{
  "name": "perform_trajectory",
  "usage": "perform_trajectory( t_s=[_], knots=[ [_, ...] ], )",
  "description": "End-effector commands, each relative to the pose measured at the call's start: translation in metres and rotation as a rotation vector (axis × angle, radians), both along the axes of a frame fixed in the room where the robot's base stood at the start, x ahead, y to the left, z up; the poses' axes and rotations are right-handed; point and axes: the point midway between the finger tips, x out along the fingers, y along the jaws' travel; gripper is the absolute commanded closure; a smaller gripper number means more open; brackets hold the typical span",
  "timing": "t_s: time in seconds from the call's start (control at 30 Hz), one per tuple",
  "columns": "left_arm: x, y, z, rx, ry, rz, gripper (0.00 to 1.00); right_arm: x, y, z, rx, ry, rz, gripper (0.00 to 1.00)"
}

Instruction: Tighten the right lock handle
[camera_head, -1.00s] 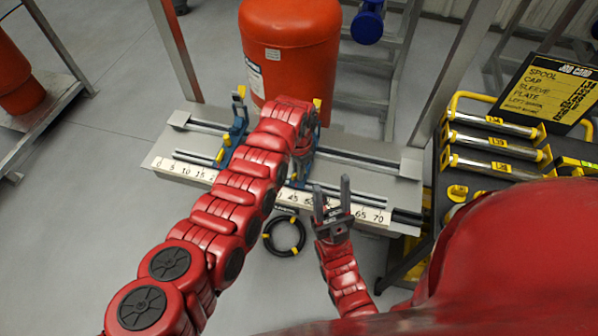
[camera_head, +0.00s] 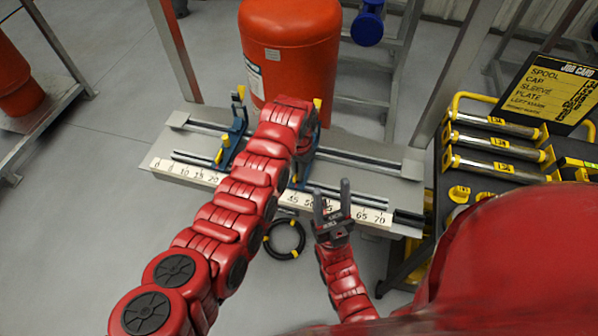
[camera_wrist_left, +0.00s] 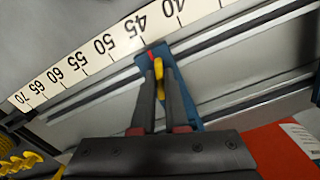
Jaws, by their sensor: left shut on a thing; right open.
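The right lock handle is a small yellow lever (camera_wrist_left: 158,68) on the right blue carriage (camera_wrist_left: 182,98), near the 45 mark in the left wrist view. My left gripper (camera_wrist_left: 157,80) is shut on this lever, with one dark finger on each side. In the head view my left arm hides the lever and these fingers; part of the right carriage (camera_head: 309,158) shows beside the arm. The left blue carriage (camera_head: 235,142) has its own yellow handle (camera_head: 219,156). My right gripper (camera_head: 332,205) is open and empty, in front of the scale near its right part.
A numbered scale strip (camera_head: 190,173) runs along the bench's front edge. A red tank (camera_head: 290,45) stands behind the rails. A black ring (camera_head: 284,240) lies on the floor. A dark cart with yellow-ended bars (camera_head: 495,143) and a job card (camera_head: 548,90) stands at right.

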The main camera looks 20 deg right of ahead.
Motion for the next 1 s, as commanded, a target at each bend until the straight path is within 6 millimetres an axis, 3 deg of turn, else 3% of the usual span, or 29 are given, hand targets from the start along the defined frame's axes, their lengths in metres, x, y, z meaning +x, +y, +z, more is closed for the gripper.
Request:
perform_trajectory(
  t_s=[0.5, 0.93, 1.0],
  knots=[
    [-0.001, 0.000, -0.002, 0.000, 0.001, 0.286, 1.00, 0.000, 0.000, -0.018, 0.000, 0.000, 0.000, 0.50],
    [-0.001, 0.000, -0.003, 0.000, 0.001, 0.348, 1.00, 0.000, 0.000, -0.022, 0.000, 0.000, 0.000, 0.50],
    [-0.001, 0.000, -0.001, 0.001, 0.002, 0.355, 0.80, 0.000, 0.000, -0.021, 0.000, 0.000, 0.000, 0.50]
  ],
)
